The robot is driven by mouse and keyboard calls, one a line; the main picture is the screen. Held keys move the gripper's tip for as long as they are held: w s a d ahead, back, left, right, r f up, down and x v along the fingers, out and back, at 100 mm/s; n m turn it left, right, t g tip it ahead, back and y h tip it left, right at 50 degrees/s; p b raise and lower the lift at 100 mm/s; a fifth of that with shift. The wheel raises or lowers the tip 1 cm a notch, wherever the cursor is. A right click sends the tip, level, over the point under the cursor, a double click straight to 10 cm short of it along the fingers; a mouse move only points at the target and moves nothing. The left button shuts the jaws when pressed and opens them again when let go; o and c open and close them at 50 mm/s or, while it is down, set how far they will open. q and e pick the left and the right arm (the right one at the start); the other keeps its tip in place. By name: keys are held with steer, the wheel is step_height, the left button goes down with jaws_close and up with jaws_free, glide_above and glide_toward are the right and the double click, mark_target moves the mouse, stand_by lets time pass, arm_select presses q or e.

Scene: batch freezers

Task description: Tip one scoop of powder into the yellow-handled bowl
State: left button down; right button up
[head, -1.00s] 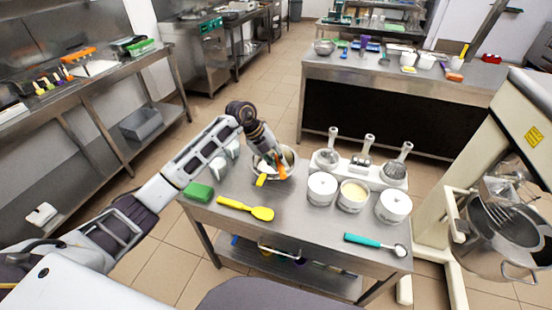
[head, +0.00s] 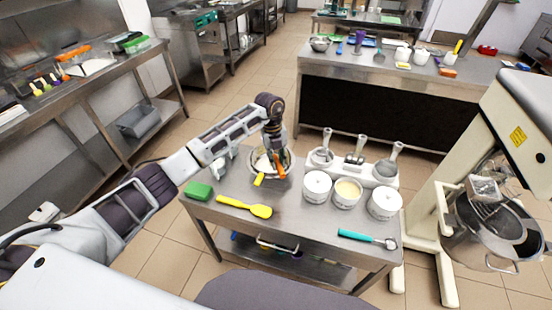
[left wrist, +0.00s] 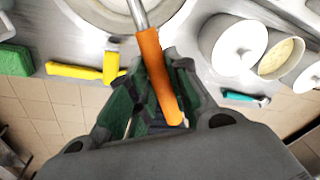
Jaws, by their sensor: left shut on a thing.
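My left gripper (head: 277,152) is shut on the orange handle (head: 282,164) of a metal-shafted tool. In the left wrist view the orange handle (left wrist: 158,75) lies between the green fingers (left wrist: 152,100), and its shaft runs out of the top edge. The tool's head is hidden, so I cannot tell whether it carries powder. The yellow-handled bowl (head: 288,170) is under the gripper at the table's back left; its yellow handle (head: 259,180) points to the front. Something pale shows inside. An open white tub (head: 346,198) of cream powder stands to the right. My right gripper is not in view.
Lidded white tubs (head: 316,190) (head: 384,205) flank the open one. Behind them a white holder (head: 346,166) carries metal tools. A yellow spatula (head: 238,206), a green sponge (head: 199,190) and a teal-handled tool (head: 366,239) lie on the table. A mixer (head: 510,150) stands right.

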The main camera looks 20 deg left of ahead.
arm_select(q)
steer(key=shift+w+d+r+y, duration=0.1)
steer(key=shift+r+y, duration=0.05)
steer(key=shift+y, duration=0.25)
steer(key=shift+r+p, duration=0.65)
steer(key=shift+r, duration=0.5)
